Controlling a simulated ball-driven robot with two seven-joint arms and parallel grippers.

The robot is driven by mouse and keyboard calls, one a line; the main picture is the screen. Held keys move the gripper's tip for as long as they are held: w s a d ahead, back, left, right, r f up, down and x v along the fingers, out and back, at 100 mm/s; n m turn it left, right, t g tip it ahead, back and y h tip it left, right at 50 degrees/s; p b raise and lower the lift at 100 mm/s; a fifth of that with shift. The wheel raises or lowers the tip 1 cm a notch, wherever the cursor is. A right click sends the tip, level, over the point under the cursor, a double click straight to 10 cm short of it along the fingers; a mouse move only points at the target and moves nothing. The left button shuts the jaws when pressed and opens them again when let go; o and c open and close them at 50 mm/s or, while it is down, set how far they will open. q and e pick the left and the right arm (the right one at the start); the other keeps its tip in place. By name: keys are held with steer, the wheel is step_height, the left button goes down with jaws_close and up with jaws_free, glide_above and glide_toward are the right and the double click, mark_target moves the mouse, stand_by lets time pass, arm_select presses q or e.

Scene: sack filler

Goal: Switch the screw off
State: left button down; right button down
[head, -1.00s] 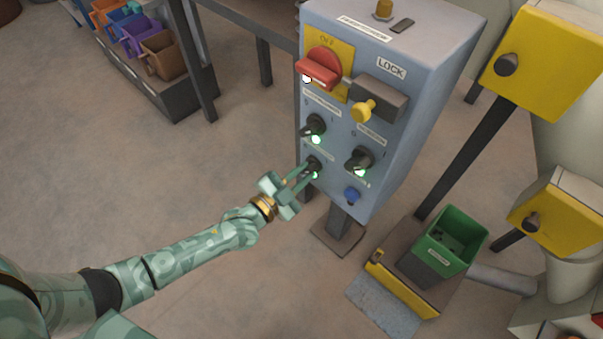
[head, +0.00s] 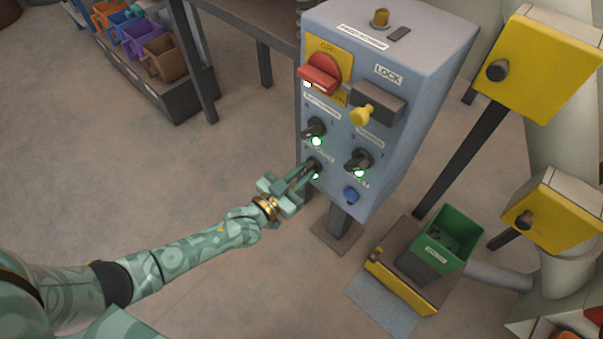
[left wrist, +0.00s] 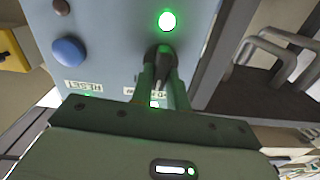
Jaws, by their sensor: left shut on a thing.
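The blue-grey control cabinet (head: 398,130) stands in front of me with several controls on its face. My left gripper (head: 307,171) is shut on the lower left black knob (head: 314,166); a green lamp glows just below that knob. In the left wrist view the fingers (left wrist: 163,90) sit on either side of the black knob (left wrist: 160,55), and the label there is partly covered. Two other black knobs, the upper left one (head: 315,128) and the right one (head: 358,159), also have green lamps lit. My right gripper is out of view.
A red rotary handle (head: 321,75) on a yellow plate, a yellow lock knob (head: 362,115) and a blue button (head: 351,195) are on the same face. A green bin (head: 447,239) stands to the right.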

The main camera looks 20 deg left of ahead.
arm_select(q)
steer(key=n, duration=0.5)
steer(key=shift+f+n, duration=0.1)
steer(key=shift+n, duration=0.2)
steer(key=shift+a+n, duration=0.1)
steer(key=shift+n, duration=1.5)
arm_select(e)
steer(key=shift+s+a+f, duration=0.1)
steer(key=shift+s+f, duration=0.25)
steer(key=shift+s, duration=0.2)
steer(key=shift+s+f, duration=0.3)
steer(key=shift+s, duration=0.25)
arm_select(q)
steer(key=shift+f, duration=0.1)
steer(key=c, duration=1.4)
jaws_free()
steer(key=shift+o, duration=0.2)
steer(key=shift+p, duration=0.3)
